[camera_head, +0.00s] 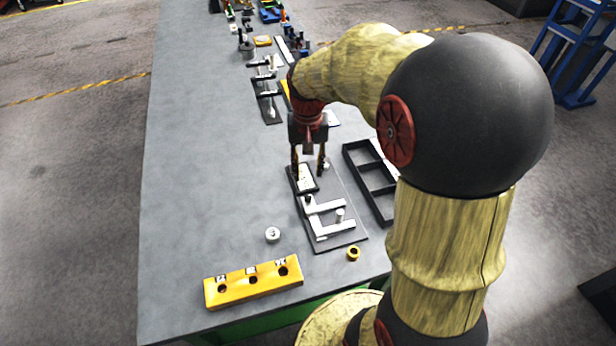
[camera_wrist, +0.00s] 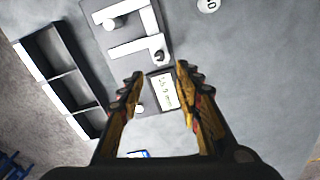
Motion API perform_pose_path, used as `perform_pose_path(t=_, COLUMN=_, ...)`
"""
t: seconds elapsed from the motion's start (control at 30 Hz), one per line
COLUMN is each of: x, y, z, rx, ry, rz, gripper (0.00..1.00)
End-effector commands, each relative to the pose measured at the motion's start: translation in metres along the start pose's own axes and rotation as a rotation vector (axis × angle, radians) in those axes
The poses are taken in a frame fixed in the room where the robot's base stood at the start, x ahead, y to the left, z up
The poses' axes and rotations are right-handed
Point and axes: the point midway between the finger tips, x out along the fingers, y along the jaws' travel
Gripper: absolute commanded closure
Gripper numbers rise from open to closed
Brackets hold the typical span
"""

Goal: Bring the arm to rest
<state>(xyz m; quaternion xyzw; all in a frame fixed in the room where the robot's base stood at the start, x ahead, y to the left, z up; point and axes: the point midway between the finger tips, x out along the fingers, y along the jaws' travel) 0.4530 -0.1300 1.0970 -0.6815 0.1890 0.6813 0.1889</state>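My gripper (camera_head: 309,165) hangs pointing down over the bench, above the far end of a dark plate (camera_head: 343,236) with light metal bracket pieces. In the wrist view my gripper (camera_wrist: 158,80) has its two fingers spread apart, with nothing held between them. A small framed label card (camera_wrist: 163,91) lies below and between the fingertips; the card also shows in the head view (camera_head: 305,178). My arm reaches from the right side of the head view out over the bench.
A black divided tray (camera_head: 347,150) lies right of the plate. A yellow block with holes (camera_head: 253,284), a silver round weight (camera_head: 272,235) and a brass ring (camera_head: 353,253) are near the front. More fixtures (camera_head: 266,88) stand farther back. The bench's left side (camera_head: 200,170) is clear.

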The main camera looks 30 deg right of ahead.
Motion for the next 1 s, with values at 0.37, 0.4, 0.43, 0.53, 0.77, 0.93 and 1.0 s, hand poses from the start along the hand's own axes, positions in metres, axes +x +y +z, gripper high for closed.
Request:
perform_pose_path(t=0.37, x=-0.007, y=0.0, z=0.0, rx=0.0, ry=0.0, rz=0.0, gripper=0.66)
perform_pose_path(t=0.4, x=-0.007, y=0.0, z=0.0, rx=0.0, ry=0.0, rz=0.0, gripper=0.66)
perform_pose_path(t=0.43, x=-0.007, y=0.0, z=0.0, rx=0.0, ry=0.0, rz=0.0, gripper=0.66)
perform_pose_path(t=0.53, x=-0.007, y=0.0, z=0.0, rx=0.0, ry=0.0, rz=0.0, gripper=0.66)
perform_pose_path(t=0.77, x=-0.002, y=0.001, z=0.002, rx=-0.045, ry=-0.001, rz=0.0, gripper=0.66)
perform_pose_path(t=0.93, x=-0.004, y=0.005, z=0.04, rx=-0.136, ry=0.011, rz=-0.002, gripper=0.66)
perform_pose_path(t=1.0, x=-0.013, y=0.003, z=0.057, rx=-0.178, ry=0.04, rz=-0.007, gripper=0.66)
